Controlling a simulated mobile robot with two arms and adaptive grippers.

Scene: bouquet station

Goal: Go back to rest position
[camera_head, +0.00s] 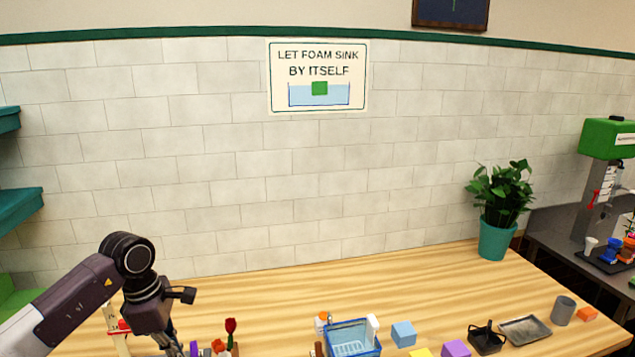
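My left arm comes in from the left. Its gripper (178,348) points down over the front left of the wooden table (275,290). The fingers run into the bottom edge of the view, so I cannot tell whether they are open or shut, or whether they hold anything. My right arm and gripper are not in view.
A red flower (231,328) and small coloured things stand close to my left gripper. The table's back is mostly clear, except a potted plant (497,238).

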